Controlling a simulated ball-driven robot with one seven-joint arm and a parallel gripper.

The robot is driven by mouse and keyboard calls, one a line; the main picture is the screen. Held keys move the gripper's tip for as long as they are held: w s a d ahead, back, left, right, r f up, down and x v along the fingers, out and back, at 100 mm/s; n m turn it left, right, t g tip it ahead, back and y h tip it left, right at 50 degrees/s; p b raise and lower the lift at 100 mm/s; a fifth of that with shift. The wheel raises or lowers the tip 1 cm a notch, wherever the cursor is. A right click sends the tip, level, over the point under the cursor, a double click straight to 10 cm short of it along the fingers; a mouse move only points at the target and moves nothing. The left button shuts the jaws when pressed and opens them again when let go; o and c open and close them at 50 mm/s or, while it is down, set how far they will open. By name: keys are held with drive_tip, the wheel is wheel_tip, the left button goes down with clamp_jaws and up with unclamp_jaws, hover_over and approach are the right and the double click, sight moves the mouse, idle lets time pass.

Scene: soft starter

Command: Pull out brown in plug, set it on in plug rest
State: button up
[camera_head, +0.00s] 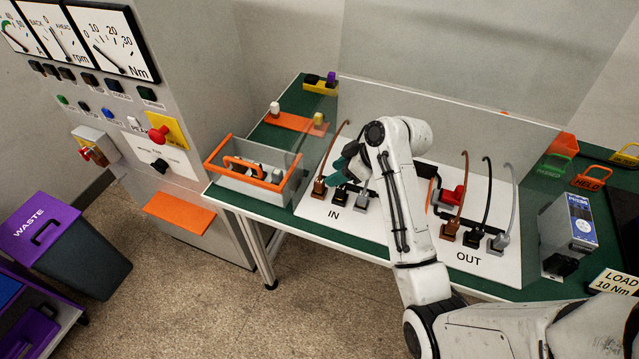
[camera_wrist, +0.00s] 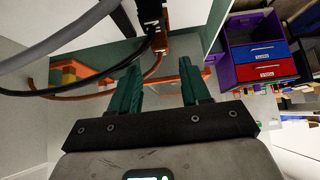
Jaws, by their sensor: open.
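The brown IN plug (camera_head: 319,187) stands at the left end of the IN row on the white board, with its brown cable (camera_head: 331,150) arching up and back. The black IN plug (camera_head: 340,196) and grey IN plug (camera_head: 361,202) stand to its right. My gripper (camera_head: 343,166), with green fingers, is above and behind this row, close to the plugs, and partly hidden by my arm. In the wrist view, my gripper (camera_wrist: 160,82) is open, with no plug held between its fingers; cables cross in front of it. I cannot tell which holder is the in plug rest.
An orange-rimmed bin (camera_head: 255,172) stands left of the board. An orange plate (camera_head: 295,121) with small blocks lies behind it. The OUT plugs (camera_head: 472,237) are at the right, beside a blue-grey box (camera_head: 568,228).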

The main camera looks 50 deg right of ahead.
sight(321, 181)
drive_tip(key=b+x, duration=0.3)
drive_tip(key=x, duration=0.1)
drive_tip(key=shift+s+f, duration=0.1)
drive_tip(key=shift+f, duration=0.2)
drive_tip(key=shift+b+x, duration=0.5)
drive_tip(key=shift+x, duration=0.65)
drive_tip(key=shift+r, duration=0.15)
clamp_jaws()
drive_tip(key=shift+r+p, duration=0.45)
drive_tip(key=shift+r, duration=0.05)
drive_tip(key=shift+r+p, duration=0.35)
drive_tip(key=shift+r+p, duration=0.9)
drive_tip(key=shift+p, duration=0.1)
